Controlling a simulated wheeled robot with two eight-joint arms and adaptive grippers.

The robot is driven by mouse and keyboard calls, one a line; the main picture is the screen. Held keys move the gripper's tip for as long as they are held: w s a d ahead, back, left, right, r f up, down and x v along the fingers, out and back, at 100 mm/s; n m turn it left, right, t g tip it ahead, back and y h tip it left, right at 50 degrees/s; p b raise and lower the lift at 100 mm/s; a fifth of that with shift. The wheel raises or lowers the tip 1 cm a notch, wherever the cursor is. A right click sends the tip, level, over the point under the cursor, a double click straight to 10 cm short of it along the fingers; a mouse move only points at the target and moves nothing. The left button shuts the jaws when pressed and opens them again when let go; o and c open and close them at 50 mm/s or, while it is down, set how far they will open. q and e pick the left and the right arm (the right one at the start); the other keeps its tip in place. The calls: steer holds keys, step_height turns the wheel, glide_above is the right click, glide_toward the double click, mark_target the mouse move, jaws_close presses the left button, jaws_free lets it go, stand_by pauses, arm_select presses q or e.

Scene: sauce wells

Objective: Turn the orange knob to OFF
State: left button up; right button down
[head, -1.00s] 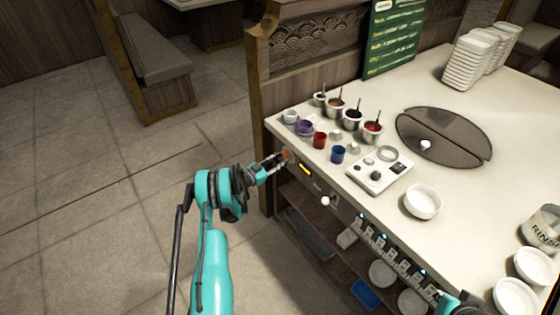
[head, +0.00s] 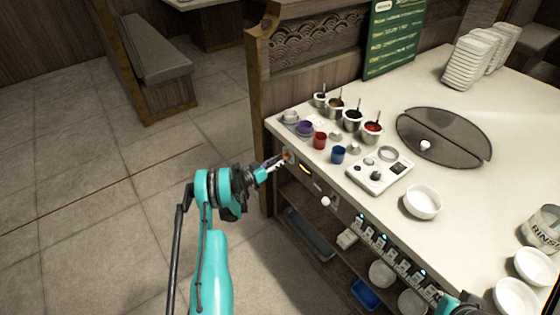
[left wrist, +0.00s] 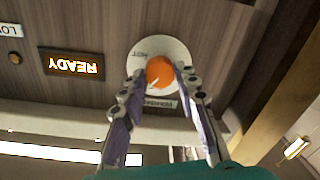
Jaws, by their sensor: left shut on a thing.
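The orange knob (left wrist: 160,72) sits on a round pale dial plate (left wrist: 172,52) on the counter's wooden front panel. A white pointer line shows on the knob, and the word HOT is on the plate. My left gripper (left wrist: 157,78) is shut on the knob, one finger on each side. In the head view the left gripper (head: 283,159) reaches the panel's left end, and the orange knob (head: 287,154) is mostly hidden by it. Only a bit of my right arm shows at the bottom right of the head view; its gripper is not in view.
A lit READY sign (left wrist: 73,65) is beside the dial; a white round knob (head: 326,201) is further right on the panel. The floor at left is clear.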

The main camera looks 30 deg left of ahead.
arm_select(q)
steer(key=n, duration=0.6)
steer(key=shift+d+g, duration=0.15)
steer(key=shift+g, duration=0.15)
steer(key=shift+n, duration=0.4)
steer(key=o, duration=1.2)
steer(key=shift+c, duration=0.2)
steer(key=v, duration=1.2)
steer(key=shift+f, duration=0.1)
